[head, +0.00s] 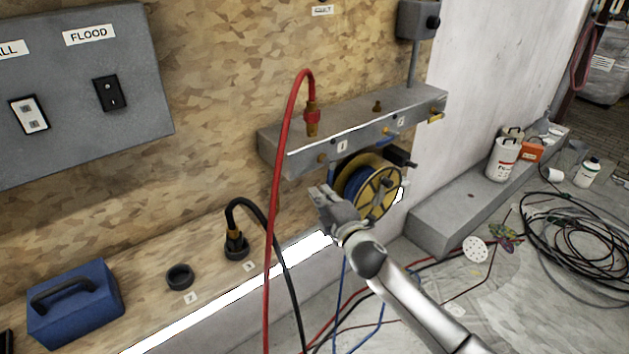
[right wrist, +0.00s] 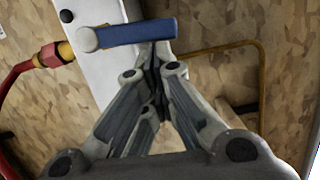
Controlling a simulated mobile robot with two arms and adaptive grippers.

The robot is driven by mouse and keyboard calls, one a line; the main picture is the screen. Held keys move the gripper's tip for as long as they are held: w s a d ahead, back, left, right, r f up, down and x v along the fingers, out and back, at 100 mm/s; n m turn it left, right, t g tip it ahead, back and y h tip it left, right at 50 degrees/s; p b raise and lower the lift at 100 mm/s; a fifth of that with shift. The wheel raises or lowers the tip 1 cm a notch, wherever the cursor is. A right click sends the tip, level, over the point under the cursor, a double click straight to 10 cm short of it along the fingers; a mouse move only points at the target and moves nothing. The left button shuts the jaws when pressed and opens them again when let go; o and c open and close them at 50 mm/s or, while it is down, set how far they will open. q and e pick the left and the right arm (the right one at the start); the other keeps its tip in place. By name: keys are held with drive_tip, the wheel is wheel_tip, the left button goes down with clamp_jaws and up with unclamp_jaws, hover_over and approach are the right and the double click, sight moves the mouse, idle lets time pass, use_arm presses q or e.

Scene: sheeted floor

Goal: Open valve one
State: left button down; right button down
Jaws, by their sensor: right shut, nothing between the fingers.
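A grey manifold bar (head: 285,155) is fixed to the chipboard wall, with a label reading 1 (head: 342,145) on its front. In the right wrist view a blue lever handle (right wrist: 135,35) lies crosswise over the pale bar, just beyond my fingertips. My right gripper (head: 322,194) is in front of and below the label 1 end of the bar. Its fingers are closed together and empty, and they also show in the right wrist view (right wrist: 155,62). The fingertips overlap the handle's right part in that view; I cannot tell whether they touch. My left gripper is out of view.
A red hose (head: 281,150) rises to a brass fitting on top of the bar. A yellow reel (head: 373,187) is right behind my right gripper. A grey switch box (head: 80,90) and blue case (head: 74,303) are left. Cables (head: 580,240) lie on the floor at right.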

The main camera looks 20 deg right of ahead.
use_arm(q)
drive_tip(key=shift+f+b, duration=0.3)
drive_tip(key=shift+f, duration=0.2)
use_arm(e)
drive_tip(key=shift+w+d+f+n, duration=0.15)
drive_tip(key=shift+d+f+n, duration=0.1)
drive_tip(key=shift+d+n, duration=0.15)
